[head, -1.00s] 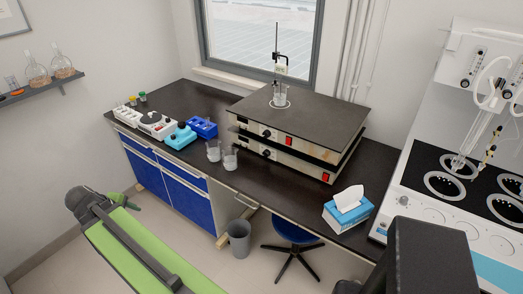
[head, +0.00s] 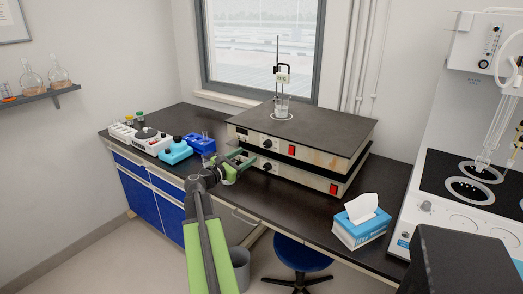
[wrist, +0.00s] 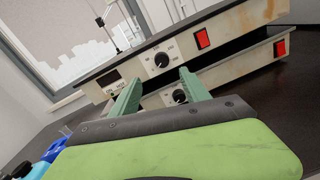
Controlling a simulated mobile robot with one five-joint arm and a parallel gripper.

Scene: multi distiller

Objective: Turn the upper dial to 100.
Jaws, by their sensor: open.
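Two hot-plate units are stacked on the dark bench. The upper unit's black dial (head: 267,143) is on its front panel, left of a red switch. The upper dial also shows in the wrist view (wrist: 161,60), with a white mark and printed scale too small to read. The lower dial (head: 266,167) sits below it, and shows between the finger tips in the wrist view (wrist: 179,96). My gripper (head: 243,158) is open and empty, its green fingers pointing at the front panels, just left of and below the upper dial. It appears apart from both dials.
A glass beaker (head: 281,106) with a stand is on the upper plate (head: 330,125). Blue racks (head: 200,143) and small instruments stand to the left. A tissue box (head: 360,222) is at the right on clear bench. Beakers near my gripper are partly hidden.

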